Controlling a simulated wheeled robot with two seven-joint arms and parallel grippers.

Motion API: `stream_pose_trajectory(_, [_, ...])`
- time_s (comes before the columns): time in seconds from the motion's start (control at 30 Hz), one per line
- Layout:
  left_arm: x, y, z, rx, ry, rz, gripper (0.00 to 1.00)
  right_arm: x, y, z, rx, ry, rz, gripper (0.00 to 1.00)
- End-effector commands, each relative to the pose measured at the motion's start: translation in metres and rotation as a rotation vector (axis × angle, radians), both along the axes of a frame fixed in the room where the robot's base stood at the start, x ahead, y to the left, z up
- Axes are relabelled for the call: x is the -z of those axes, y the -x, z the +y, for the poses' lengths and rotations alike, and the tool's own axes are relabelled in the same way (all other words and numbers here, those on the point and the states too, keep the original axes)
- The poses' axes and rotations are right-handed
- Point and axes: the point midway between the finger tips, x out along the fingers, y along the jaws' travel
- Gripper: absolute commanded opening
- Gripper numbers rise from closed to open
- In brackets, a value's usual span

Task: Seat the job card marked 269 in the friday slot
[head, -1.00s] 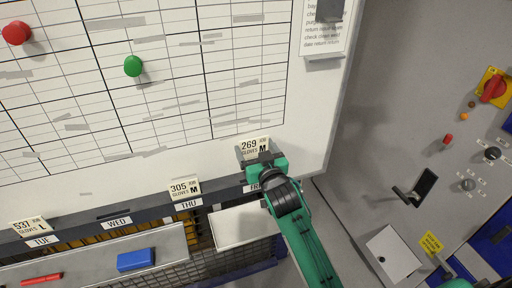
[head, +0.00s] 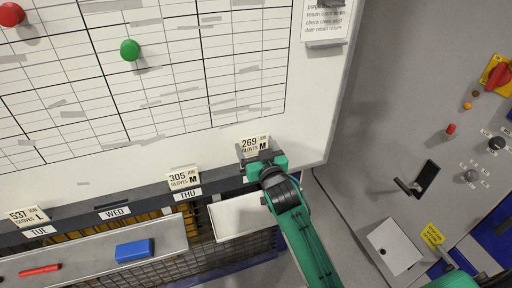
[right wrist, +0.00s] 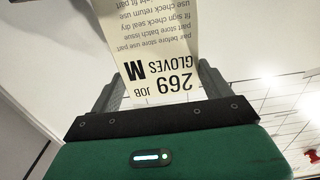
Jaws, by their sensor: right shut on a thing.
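The job card marked 269 (head: 254,143) is pale, reads GLOVES M, and stands above the right end of the dark slot rail (head: 148,197). The gripper covers most of the label right of THU and the slot there, so I cannot tell whether the card's lower edge is in the slot. My left gripper is not in view.
Card 305 (head: 183,177) stands at THU (head: 188,194) and card 537 (head: 28,216) at TUE. WED (head: 115,213) shows no card. Below are a tray with a blue block (head: 134,250) and red marker (head: 39,270). A grey control panel (head: 380,130) stands right.

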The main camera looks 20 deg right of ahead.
Motion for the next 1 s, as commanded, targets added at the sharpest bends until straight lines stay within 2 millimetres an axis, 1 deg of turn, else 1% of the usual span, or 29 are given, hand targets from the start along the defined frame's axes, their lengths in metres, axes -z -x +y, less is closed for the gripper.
stream_pose_trajectory(0.2, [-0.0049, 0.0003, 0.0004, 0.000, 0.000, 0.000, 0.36, -0.0009, 0.0002, -0.0002, 0.000, -0.001, 0.001, 0.59])
stream_pose_trajectory(0.67, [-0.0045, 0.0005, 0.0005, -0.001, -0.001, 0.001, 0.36, -0.0001, 0.0001, -0.0002, 0.000, 0.000, 0.000, 0.59])
stream_pose_trajectory(1.0, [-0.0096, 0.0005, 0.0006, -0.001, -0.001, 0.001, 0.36, -0.0007, 0.0002, -0.0001, 0.000, -0.001, 0.000, 0.59])
